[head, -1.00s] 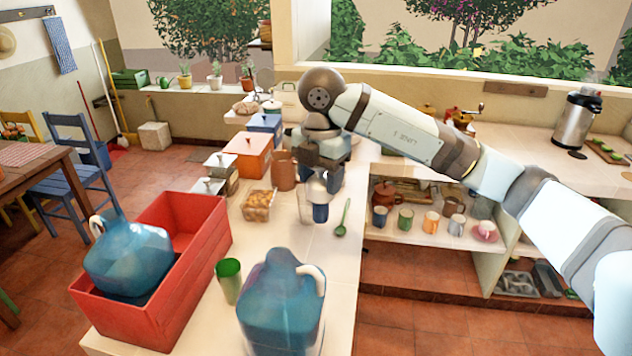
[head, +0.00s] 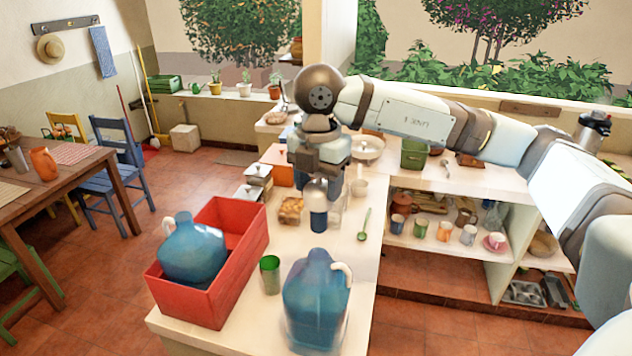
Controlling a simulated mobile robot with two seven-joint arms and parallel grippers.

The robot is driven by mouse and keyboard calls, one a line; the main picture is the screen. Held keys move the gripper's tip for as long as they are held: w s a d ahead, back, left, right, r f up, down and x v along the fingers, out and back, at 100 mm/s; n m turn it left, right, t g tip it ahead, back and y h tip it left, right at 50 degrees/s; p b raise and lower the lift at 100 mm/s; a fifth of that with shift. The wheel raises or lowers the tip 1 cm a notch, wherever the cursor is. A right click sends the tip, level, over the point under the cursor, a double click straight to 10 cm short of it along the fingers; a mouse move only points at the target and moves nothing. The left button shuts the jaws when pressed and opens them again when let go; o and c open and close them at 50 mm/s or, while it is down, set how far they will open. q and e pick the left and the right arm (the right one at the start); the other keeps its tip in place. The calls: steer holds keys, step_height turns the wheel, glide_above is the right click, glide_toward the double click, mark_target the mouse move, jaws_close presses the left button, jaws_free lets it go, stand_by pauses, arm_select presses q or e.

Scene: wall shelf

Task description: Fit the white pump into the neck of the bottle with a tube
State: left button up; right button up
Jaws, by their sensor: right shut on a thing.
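My right gripper (head: 318,182) points down over the far half of the counter. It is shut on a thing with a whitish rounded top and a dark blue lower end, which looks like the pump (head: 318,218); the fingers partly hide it. I cannot make out a tube on it. A blue see-through bottle (head: 314,300) with a pale handle stands at the counter's near end, well in front of the held thing and apart from it. A second blue bottle (head: 192,250) is in the red crate (head: 245,262) at left. Their necks are hard to tell. My left gripper is out of view.
A green cup (head: 270,275) stands between the crate and the near bottle. A green spoon (head: 364,224) lies right of the held thing, with a clear glass vessel (head: 338,208) between. A box of brown items (head: 291,211) is on the left. The counter's right strip is bare.

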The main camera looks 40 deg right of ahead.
mark_target(319, 199)
steer(key=shift+b, duration=0.3)
steer(key=shift+f, duration=0.1)
steer(key=shift+f+b, duration=0.5)
step_height(319, 199, down, 2)
steer(key=shift+f+b, duration=0.1)
steer(key=shift+b, duration=0.75)
steer(key=shift+f+b, duration=0.85)
steer(key=shift+f, duration=0.05)
steer(key=shift+f+b, duration=0.35)
steer(key=shift+f, duration=0.05)
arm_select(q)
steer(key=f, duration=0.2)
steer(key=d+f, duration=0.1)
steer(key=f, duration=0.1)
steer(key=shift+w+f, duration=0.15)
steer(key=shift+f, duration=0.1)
arm_select(e)
steer(key=shift+f, duration=0.1)
